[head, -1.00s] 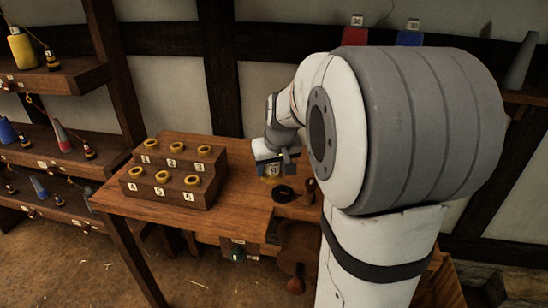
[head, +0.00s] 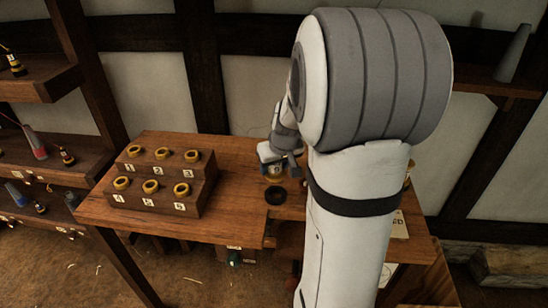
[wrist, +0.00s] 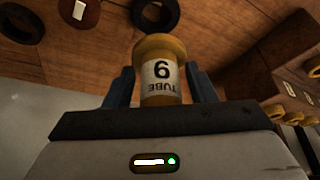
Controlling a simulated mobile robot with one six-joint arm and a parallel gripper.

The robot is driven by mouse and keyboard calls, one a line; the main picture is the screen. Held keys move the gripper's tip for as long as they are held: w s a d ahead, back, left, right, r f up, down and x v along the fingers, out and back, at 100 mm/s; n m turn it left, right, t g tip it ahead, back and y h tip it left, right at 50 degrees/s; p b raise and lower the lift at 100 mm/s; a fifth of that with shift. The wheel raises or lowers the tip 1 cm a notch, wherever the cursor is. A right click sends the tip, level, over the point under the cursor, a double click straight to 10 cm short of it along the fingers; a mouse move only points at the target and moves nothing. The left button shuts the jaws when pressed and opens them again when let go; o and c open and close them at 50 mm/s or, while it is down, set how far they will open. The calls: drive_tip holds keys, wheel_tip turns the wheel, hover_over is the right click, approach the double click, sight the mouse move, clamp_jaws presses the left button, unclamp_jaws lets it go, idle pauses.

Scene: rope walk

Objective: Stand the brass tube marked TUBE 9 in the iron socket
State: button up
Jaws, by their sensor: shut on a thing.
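My gripper (head: 277,164) is shut on the brass tube (wrist: 157,62), which also shows in small in the head view (head: 275,174). Its pale label reads TUBE 9, with TUBE upside down in the wrist view. The tube is held above the bench. A black ring (head: 276,195), which looks like the iron socket, lies on the bench just in front of and below the tube. The wrist view shows a dark ring (wrist: 155,14) beyond the tube and another (wrist: 21,23) at the far left; I cannot tell which is the socket.
A stepped wooden rack (head: 160,182) with several numbered brass rings stands on the bench (head: 235,205) to the left. Shelves (head: 40,160) with cones and small pieces stand at far left. A grey cone (head: 513,52) sits on a right wall shelf. My arm hides the bench's right part.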

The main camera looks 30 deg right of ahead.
drive_tip(key=shift+s+f+b, duration=0.1)
drive_tip(key=shift+f+b, duration=1.95)
drive_tip(key=shift+f, duration=1)
drive_tip(key=shift+b, duration=0.4)
drive_tip(key=shift+f+b, duration=0.6)
drive_tip(key=shift+b, duration=0.05)
drive_tip(key=o, duration=0.9)
drive_tip(key=shift+c, duration=0.2)
wheel_tip(320, 180, up, 10)
drive_tip(key=p, duration=0.6)
hover_over(277, 178)
drive_tip(key=s, duration=0.2)
drive_tip(key=shift+s+d+r, duration=0.15)
drive_tip(key=shift+s, duration=0.05)
